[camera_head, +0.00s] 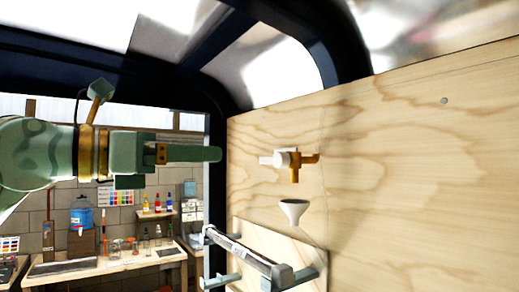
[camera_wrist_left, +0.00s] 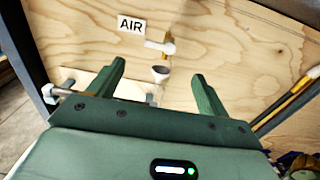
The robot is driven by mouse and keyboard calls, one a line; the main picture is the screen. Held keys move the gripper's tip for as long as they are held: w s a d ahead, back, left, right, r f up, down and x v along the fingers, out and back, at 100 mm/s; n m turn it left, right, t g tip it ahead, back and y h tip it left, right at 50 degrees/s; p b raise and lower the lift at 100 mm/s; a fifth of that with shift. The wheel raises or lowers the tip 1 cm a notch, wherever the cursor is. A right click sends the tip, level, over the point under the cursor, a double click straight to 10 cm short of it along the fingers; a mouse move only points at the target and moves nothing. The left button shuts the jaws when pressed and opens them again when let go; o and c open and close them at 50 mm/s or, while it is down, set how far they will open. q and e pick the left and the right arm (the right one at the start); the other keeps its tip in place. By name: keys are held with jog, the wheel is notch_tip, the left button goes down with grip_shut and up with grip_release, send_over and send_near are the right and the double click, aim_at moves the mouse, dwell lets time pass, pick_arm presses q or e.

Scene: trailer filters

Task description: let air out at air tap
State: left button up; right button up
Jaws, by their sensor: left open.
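The air tap (camera_head: 295,166) is on the plywood wall, with a brass body and a white handle pointing left in the head view. In the left wrist view the tap (camera_wrist_left: 163,46) is beside a label reading AIR (camera_wrist_left: 131,26). A small white funnel (camera_head: 293,210) is just below the tap; it also shows in the left wrist view (camera_wrist_left: 160,73). My left gripper (camera_head: 216,154) is to the left of the tap, apart from it. In the left wrist view its fingers (camera_wrist_left: 158,76) are spread with nothing held; tap and funnel appear beyond them. My right gripper is not in view.
A grey cylinder (camera_head: 240,254) on brackets runs along the wall below the funnel. A dark frame post (camera_head: 214,150) edges the opening at left. Beyond it is a workbench (camera_head: 110,264) with jars, bottles and a blue container (camera_head: 82,214).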

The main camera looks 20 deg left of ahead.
pick_arm(q)
jog(key=p, duration=0.2)
send_near(268, 157)
jog(key=x, duration=0.3)
jog(key=p+x, duration=0.1)
jog(key=x, duration=0.4)
jog(key=shift+w+p, duration=0.1)
jog(key=shift+p, duration=0.2)
jog(key=shift+r, duration=0.1)
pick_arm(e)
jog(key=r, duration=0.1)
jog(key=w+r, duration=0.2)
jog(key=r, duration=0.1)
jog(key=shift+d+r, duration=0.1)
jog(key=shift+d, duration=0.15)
pick_arm(q)
jog(key=c, duration=1)
